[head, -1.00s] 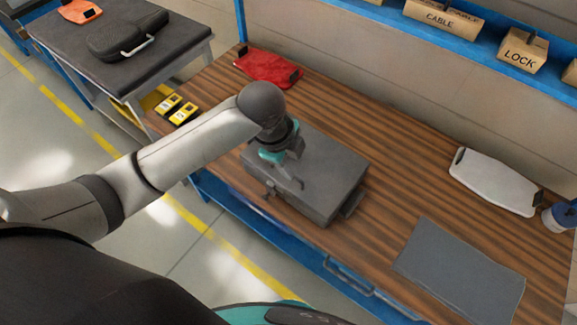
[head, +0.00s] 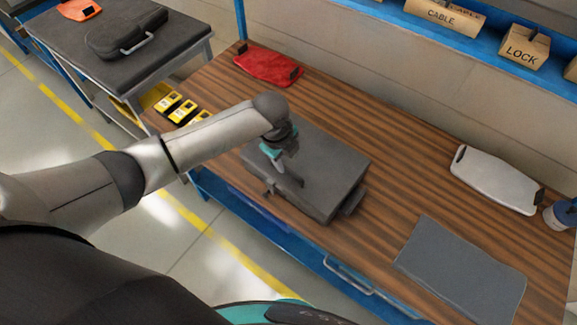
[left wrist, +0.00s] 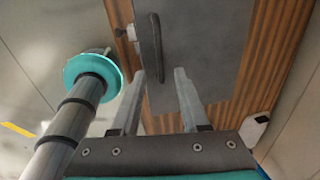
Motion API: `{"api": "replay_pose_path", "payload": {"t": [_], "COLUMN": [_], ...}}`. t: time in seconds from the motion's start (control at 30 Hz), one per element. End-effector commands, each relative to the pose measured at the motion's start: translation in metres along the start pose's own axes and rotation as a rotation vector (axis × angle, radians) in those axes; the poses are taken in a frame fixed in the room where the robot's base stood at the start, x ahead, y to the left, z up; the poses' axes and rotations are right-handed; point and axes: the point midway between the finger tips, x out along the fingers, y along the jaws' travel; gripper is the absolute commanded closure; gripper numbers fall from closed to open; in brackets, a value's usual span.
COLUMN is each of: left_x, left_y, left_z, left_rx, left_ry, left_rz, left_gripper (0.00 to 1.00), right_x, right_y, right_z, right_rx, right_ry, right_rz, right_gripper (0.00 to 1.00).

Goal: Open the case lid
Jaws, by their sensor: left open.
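The closed grey case (head: 325,175) lies on the wooden workbench, its lid down. My left gripper (head: 294,182) is over the front left part of the lid, fingers pointing down. In the left wrist view my left gripper (left wrist: 160,73) is open, and a dark curved handle (left wrist: 156,50) on the grey case (left wrist: 205,45) shows between and beyond its fingertips. I cannot tell whether the fingers touch it. A small latch (left wrist: 126,33) sits at the case edge in that view. My right gripper is not in view.
A grey mat (head: 462,270) lies to the right on the workbench (head: 400,190). A white tray-like item (head: 495,180) and a red one (head: 266,67) lie towards the back. Several yellow items (head: 184,110) are at the left end. A shelf with boxes (head: 522,45) stands behind.

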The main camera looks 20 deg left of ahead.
Motion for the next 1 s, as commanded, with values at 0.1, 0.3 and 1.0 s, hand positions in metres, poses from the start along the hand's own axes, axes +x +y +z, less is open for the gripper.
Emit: {"api": "replay_pose_path", "payload": {"t": [0.1, 0.3, 1.0], "left_x": [0.020, 0.043, 0.053], "left_y": [0.001, 0.000, 0.000], "left_z": [-0.001, -0.001, -0.001], "left_rx": [-0.002, -0.001, 0.000], "left_ry": [0.002, 0.002, 0.001], "left_rz": [0.002, 0.001, 0.000], "left_gripper": [0.55, 0.55, 0.77], "right_x": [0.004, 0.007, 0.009], "right_y": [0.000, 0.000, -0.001], "right_z": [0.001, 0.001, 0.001], "right_rx": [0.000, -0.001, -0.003], "right_ry": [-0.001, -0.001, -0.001], "right_rz": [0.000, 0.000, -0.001], "right_gripper": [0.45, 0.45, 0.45]}}
